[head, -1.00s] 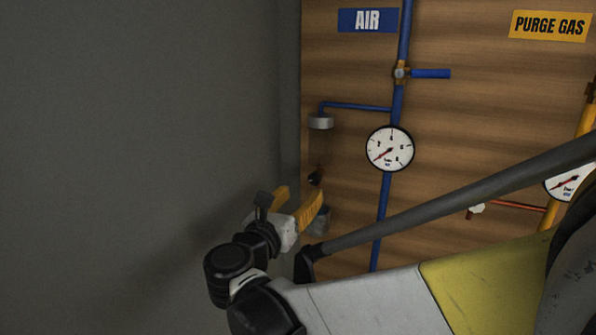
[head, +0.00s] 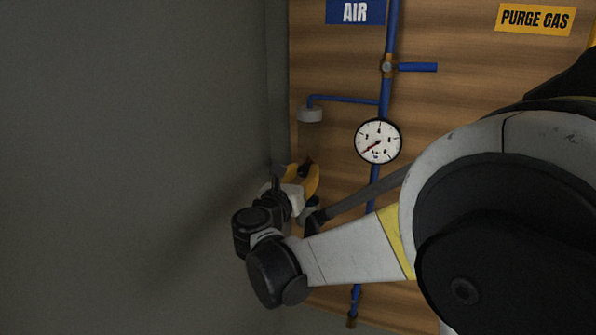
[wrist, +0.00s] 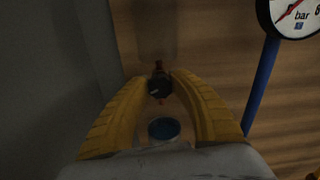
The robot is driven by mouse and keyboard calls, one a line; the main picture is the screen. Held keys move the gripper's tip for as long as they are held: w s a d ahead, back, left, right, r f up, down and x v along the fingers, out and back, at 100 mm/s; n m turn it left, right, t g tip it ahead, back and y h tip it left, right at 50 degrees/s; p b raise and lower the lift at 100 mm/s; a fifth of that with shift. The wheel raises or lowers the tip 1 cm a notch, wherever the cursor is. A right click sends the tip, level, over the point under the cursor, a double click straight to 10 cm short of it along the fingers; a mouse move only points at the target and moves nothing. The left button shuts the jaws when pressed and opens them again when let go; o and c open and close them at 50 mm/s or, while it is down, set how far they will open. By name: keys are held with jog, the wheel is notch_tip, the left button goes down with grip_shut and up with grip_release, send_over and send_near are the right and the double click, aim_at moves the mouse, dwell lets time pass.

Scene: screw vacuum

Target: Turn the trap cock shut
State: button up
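The trap hangs at the left edge of the wooden board, under a grey cap (head: 310,114) fed by a thin blue pipe. Its cock, a small black knob (head: 305,169) with a red part by it in the wrist view (wrist: 159,86), is below the clear bowl. My gripper (head: 299,173) is at the cock. In the wrist view its yellow fingers (wrist: 160,78) stand apart, with the knob between or just beyond the tips. I cannot tell whether they touch it. A cup with blue inside (wrist: 164,129) shows below the knob, between the fingers.
A grey wall (head: 130,150) is close on the left. A round gauge (head: 378,141) and a blue pipe (head: 384,90) with a blue-handled valve (head: 416,67) are to the right of the trap. My arm covers the lower right.

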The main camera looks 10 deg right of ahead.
grip_shut()
jog(key=shift+f+m+b, duration=0.2)
jog(key=shift+m+b, duration=0.55)
jog(key=shift+m, duration=0.15)
jog(key=shift+r+m+b, duration=0.2)
jog(key=shift+m+b, duration=0.4)
jog(key=shift+m, duration=0.8)
jog(key=o, duration=1)
grip_release()
jog(key=shift+s, duration=0.1)
jog(key=v, duration=1.2)
